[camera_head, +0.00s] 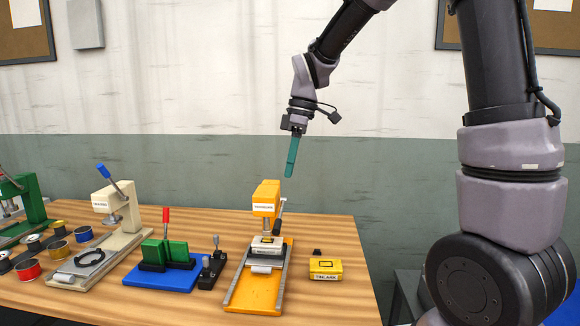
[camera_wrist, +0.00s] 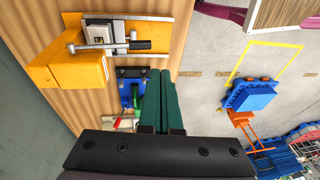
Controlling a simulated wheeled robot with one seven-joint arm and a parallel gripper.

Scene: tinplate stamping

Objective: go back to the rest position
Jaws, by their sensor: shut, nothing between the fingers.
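My gripper (camera_head: 290,172) hangs in the air above the back edge of the wooden table, over the orange press and clear of it. Its teal fingers point down and lie together with nothing between them. The fingers (camera_wrist: 165,90) also show in the wrist view, side by side. The orange press (camera_head: 265,198) stands upright on the table with a pale block under its head. It also shows at the upper left of the wrist view (camera_wrist: 82,72).
A yellow block (camera_head: 325,268) sits right of the press. A blue-based fixture (camera_head: 160,274) with green blocks, a beige press (camera_head: 130,215), a green press (camera_head: 32,205) and several spools (camera_head: 30,270) stand to the left. The air around my gripper is free.

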